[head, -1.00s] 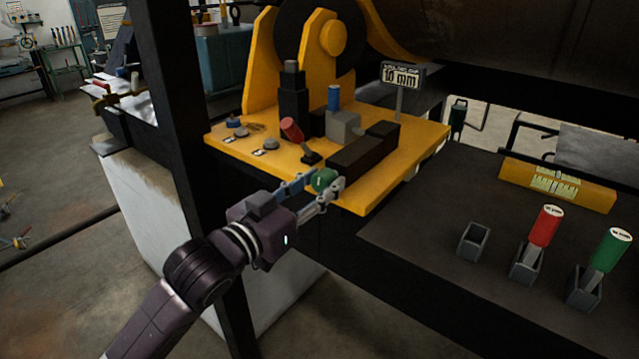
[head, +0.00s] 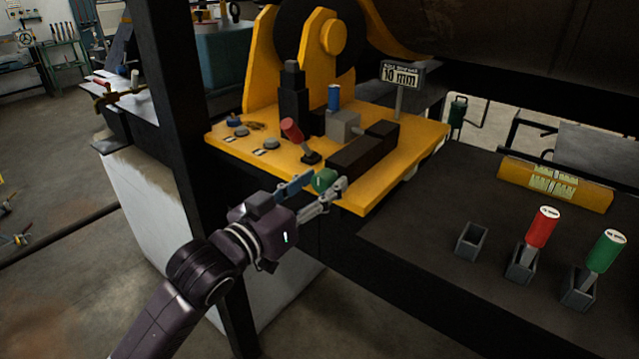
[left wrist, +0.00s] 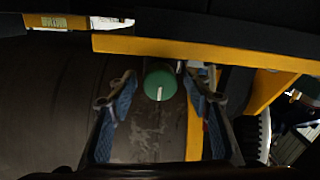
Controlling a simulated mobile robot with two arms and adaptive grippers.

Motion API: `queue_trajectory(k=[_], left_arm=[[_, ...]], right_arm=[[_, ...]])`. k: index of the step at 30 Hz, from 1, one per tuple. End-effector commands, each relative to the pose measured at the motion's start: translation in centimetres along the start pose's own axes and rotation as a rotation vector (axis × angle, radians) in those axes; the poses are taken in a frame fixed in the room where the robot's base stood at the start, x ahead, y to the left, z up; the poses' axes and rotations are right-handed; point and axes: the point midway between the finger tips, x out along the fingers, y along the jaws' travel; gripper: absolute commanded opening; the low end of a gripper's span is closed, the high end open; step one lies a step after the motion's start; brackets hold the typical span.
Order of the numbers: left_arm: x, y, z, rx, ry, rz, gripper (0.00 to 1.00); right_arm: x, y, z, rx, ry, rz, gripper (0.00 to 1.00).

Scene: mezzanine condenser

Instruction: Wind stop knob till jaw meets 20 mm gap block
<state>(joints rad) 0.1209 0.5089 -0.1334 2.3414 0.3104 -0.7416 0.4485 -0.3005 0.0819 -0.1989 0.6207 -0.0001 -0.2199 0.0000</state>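The green round knob (head: 325,180) sits at the front of a yellow plate (head: 226,146), at the near end of a dark slide block (head: 362,150). In the left wrist view the knob (left wrist: 160,84) bears a white mark pointing down. My left gripper (head: 314,189) has one finger on each side of the knob; in the left wrist view the fingers (left wrist: 160,94) look spread, with narrow gaps to it. A blue-handled grey block (head: 343,125) stands between the black upright post (head: 293,103) and the dark slide. Whether the jaw touches it is unclear. My right gripper is out of view.
A red-knobbed lever (head: 291,130) stands left of the slide. A sign (head: 400,75) reads 10 mm. On the dark bench at right are an empty holder (head: 471,241), red-handled (head: 541,228) and green-handled (head: 607,250) pieces in holders, and a yellow level (head: 556,186).

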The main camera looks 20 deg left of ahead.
Motion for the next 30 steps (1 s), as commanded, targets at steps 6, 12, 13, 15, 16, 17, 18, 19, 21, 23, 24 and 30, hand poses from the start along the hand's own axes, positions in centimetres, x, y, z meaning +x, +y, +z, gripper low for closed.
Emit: queue_trajectory(k=[6,12,13,15,16,17,18,19,21,23,24,30], left_arm=[[0.0,0.0,0.0,0.001,0.0,0.0,0.47],[0.0,0.2,-1.2,0.003,0.005,0.001,0.47],[0.0,0.2,-1.6,0.003,0.005,0.001,0.47],[0.0,0.4,-2.7,0.004,0.006,0.001,0.47],[0.0,0.5,-3.2,0.004,0.007,0.001,0.47],[0.0,0.5,-3.7,0.004,0.007,0.001,0.47],[0.0,0.7,-4.5,0.004,0.008,0.002,0.47],[0.0,0.8,-5.0,0.003,0.008,0.002,0.47],[0.0,0.9,-6.1,0.004,0.007,0.001,0.47],[0.0,1.0,-7.0,0.004,0.006,0.001,0.47],[0.0,1.1,-7.5,0.003,0.005,0.001,0.47],[0.0,1.4,-9.3,0.001,0.003,0.001,0.47]], right_arm=[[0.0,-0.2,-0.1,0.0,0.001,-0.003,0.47],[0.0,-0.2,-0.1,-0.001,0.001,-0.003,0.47],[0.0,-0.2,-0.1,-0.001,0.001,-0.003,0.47],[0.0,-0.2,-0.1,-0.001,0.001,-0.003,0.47],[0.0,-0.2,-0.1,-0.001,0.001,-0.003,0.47],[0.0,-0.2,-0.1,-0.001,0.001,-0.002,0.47],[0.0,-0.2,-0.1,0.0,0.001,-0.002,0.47],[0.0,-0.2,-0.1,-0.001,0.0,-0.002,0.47],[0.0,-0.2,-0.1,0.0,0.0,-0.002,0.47],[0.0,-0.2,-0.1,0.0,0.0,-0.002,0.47],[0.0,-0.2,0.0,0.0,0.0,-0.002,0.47],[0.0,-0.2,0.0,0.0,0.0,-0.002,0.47]])
